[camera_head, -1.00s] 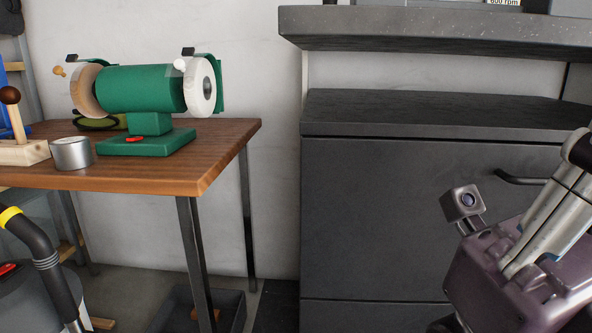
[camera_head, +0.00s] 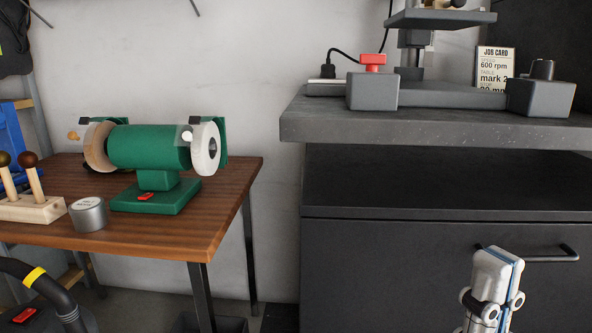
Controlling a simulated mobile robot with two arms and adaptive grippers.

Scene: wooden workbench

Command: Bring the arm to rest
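My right gripper (camera_head: 497,262) shows at the bottom right, in front of the dark cabinet (camera_head: 380,265). Its pale fingers with a blue stripe point upward and are seen nearly edge-on, so I cannot tell whether they are open or shut. Nothing held shows at its tip. The rest of my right arm is below the picture edge. My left gripper is out of view.
A grey worktop (camera_head: 440,127) juts out above the gripper, carrying a machine base, a red-topped block (camera_head: 372,85) and a job card (camera_head: 494,68). A cabinet handle (camera_head: 550,255) is close by. At left, a wooden bench (camera_head: 225,195) holds a green grinder (camera_head: 148,147).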

